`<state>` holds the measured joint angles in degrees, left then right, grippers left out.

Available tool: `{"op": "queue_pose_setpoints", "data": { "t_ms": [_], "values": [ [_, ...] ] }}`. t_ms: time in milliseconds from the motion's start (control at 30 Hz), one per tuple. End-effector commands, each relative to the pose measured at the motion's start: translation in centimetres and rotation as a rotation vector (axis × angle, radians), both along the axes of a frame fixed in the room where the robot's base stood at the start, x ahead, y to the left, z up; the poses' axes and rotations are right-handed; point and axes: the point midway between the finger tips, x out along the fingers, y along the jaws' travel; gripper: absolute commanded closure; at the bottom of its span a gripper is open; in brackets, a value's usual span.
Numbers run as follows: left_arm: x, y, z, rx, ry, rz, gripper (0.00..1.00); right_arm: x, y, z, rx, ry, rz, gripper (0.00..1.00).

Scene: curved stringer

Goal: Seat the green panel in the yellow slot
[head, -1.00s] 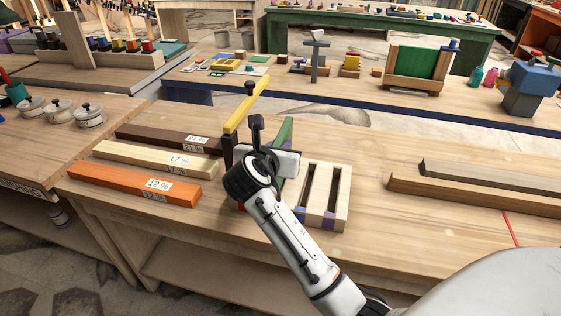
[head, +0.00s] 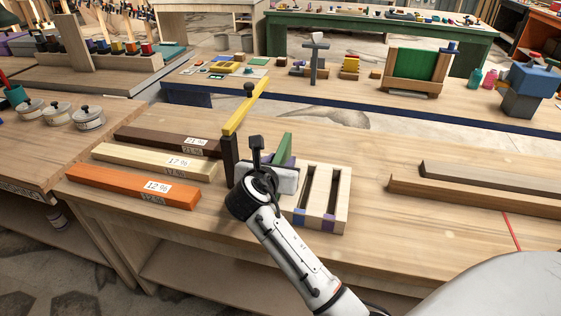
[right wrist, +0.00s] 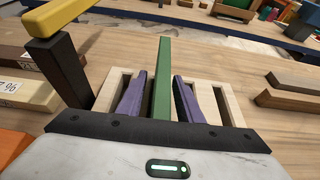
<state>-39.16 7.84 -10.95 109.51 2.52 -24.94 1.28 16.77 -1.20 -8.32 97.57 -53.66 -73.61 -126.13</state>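The green panel (head: 287,142) stands upright over the pale slotted block (head: 341,203), partly hidden behind my right gripper (head: 282,162). In the right wrist view the green panel (right wrist: 162,80) rises between the purple fingers of my right gripper (right wrist: 160,76). The fingers are open, one on each side, with a clear gap on the left and a narrow one on the right. The panel's lower edge is hidden, so its depth in the block cannot be told. Open slots of the block (right wrist: 232,108) show on both sides. No yellow slot marking is visible. My left gripper is out of view.
A yellow bar (head: 245,106) on a dark post (head: 229,158) stands close left of my right gripper. Dark, pale and orange (head: 132,186) labelled bars lie further left. Brown wooden strips (head: 470,195) lie at right; the bench between them and the block is clear.

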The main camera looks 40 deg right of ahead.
Motion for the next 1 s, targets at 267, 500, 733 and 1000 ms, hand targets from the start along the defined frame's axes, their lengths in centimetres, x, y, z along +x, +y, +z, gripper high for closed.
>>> {"op": "queue_pose_setpoints", "data": {
  "t_ms": [267, 500, 733, 1000],
  "values": [
    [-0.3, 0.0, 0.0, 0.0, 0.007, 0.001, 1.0, -2.0, 2.5, 1.5, 0.003, -0.003, 0.002, 0.67],
    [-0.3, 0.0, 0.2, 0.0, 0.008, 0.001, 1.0, -4.0, 4.8, 2.8, 0.002, -0.001, 0.0, 0.67],
    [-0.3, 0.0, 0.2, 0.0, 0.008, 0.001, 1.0, -4.5, 5.3, 3.1, 0.0, -0.001, 0.0, 0.67],
    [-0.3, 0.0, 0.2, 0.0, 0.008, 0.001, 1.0, -4.5, 5.3, 3.1, 0.0, -0.002, -0.001, 0.67]
  ]
}}
